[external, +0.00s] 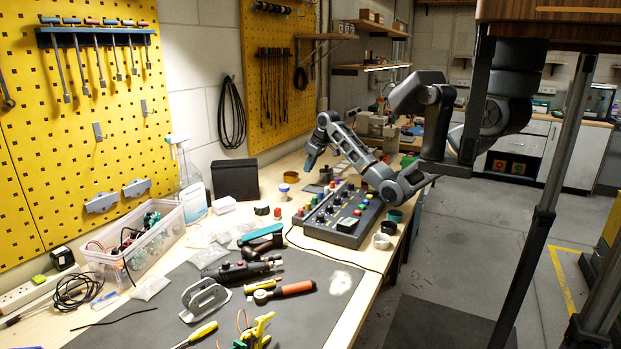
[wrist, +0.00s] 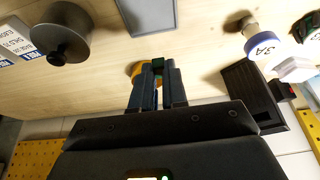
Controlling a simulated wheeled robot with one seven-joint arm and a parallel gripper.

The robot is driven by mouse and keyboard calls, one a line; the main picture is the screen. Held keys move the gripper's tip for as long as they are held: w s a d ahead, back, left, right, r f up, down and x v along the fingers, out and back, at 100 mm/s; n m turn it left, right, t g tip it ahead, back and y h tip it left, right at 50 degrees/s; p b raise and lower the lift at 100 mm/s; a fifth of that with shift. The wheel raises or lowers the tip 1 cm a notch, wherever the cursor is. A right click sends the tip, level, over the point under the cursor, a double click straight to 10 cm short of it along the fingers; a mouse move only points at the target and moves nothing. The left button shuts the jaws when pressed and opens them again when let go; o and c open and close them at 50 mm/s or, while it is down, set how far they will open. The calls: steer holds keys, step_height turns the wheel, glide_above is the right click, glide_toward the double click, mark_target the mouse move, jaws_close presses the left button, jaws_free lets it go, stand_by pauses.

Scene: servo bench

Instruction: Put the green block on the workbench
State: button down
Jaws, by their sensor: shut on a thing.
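My gripper (wrist: 158,72) is shut on the green block (wrist: 158,65), which shows as a small dark green patch between the dark blue fingertips in the wrist view. The fingers hide most of the block. In the external view my gripper (external: 310,164) points down at the rear part of the workbench (external: 362,302); the block cannot be made out there. The pale wooden bench top (wrist: 205,62) lies behind the fingertips in the wrist view. The height of the block over the bench cannot be told.
A yellow-brown round thing (wrist: 133,68) shows just beside the fingertips. A button panel (external: 340,214) lies in front of my gripper. Bare wood shows between these things.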

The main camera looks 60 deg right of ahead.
mark_target(294, 190)
steer(key=w+a+f, duration=0.1)
steer(key=a, duration=0.1)
steer(key=w+a+f, duration=0.2)
steer(key=shift+w+f+p, duration=0.15)
steer(key=shift+w+p, duration=0.1)
steer(key=shift+p, duration=0.05)
steer(key=shift+f+p, duration=0.3)
steer(key=shift+f, duration=1.65)
steer(key=shift+f, duration=0.1)
steer(key=c, duration=1.1)
jaws_free()
steer(key=shift+c, duration=0.2)
steer(key=v, duration=1.2)
steer(key=shift+b, duration=0.35)
